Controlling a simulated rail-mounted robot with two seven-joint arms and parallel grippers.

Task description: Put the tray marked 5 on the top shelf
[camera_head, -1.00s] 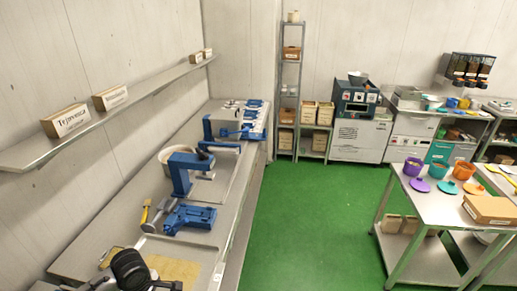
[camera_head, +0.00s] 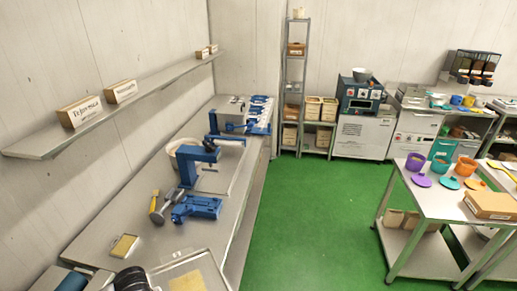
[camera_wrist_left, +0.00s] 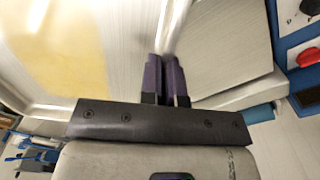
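A metal tray (camera_head: 222,270) with a flat yellow slab is at the bottom of the head view, over the near end of the left counter. A small tag stands at its far edge, but I cannot read a number on it. In the left wrist view the tray (camera_wrist_left: 118,60) fills the upper left. My left gripper (camera_wrist_left: 165,60) has its two purple fingers close together at the tray's rim and appears shut on it. In the head view only a dark part of my left arm shows beside the tray. My right gripper is not in view.
A wall shelf (camera_head: 42,145) on the left holds labelled boxes. A tall narrow rack (camera_head: 305,75) stands at the back. The left counter (camera_head: 150,215) carries blue machines, a mallet and a small yellow-filled frame (camera_head: 125,245). Green floor (camera_head: 310,220) is clear between counter and right table.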

